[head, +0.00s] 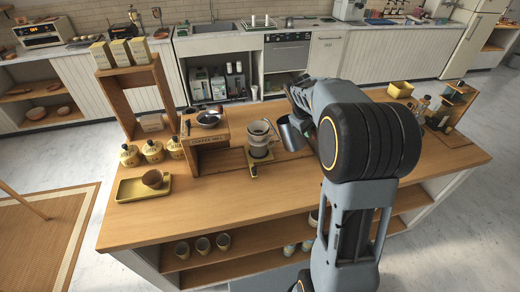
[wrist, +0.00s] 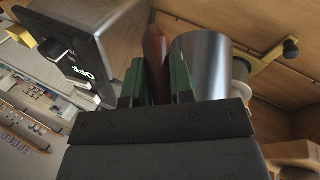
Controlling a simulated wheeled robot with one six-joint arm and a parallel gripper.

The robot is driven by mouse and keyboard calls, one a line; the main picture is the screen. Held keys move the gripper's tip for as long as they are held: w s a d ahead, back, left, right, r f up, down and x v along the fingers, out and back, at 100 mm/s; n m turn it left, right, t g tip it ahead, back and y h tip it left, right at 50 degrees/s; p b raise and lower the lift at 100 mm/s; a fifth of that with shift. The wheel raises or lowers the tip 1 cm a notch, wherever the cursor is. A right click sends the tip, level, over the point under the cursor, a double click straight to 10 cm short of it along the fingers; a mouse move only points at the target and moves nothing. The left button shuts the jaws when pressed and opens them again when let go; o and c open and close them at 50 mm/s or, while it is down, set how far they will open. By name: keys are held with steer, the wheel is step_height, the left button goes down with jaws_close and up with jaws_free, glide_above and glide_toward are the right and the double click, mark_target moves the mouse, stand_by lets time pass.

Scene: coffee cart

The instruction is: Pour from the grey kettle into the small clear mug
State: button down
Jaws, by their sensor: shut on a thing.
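The grey metal kettle (head: 291,132) is held above the counter in the head view, tilted, with its upper end leaning left toward a clear glass vessel. In the wrist view the kettle (wrist: 202,65) is a shiny cylinder beside my gripper (wrist: 155,82). My gripper's green fingers are shut on its red-brown handle (wrist: 154,48). The clear glass vessel (head: 259,139) stands upright just left of the kettle, apparently on a yellow-edged base (head: 253,172). I cannot tell whether this vessel includes the small clear mug. The arm hides my fingers in the head view. No liquid stream is visible.
A wooden coffee stand (head: 207,137) with a dark pan is left of the glass. Yellow canisters (head: 153,151) and a yellow tray (head: 130,190) with a brown cup stand further left. Bottles (head: 422,106) are at the right. The front of the counter (head: 215,205) is clear.

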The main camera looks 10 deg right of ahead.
step_height(320, 180, down, 7)
steer(key=m+t+y+b, duration=0.1)
steer(key=t+y+b, duration=0.2)
steer(key=b, duration=0.4)
steer(key=shift+s+d+f+b, duration=0.2)
steer(key=shift+d+b, duration=0.05)
steer(key=shift+b, duration=0.15)
stand_by(0.3)
steer(key=shift+r, duration=0.1)
stand_by(0.3)
steer(key=shift+r+p, duration=1.75)
steer(key=shift+r, duration=0.7)
steer(key=shift+a, duration=0.1)
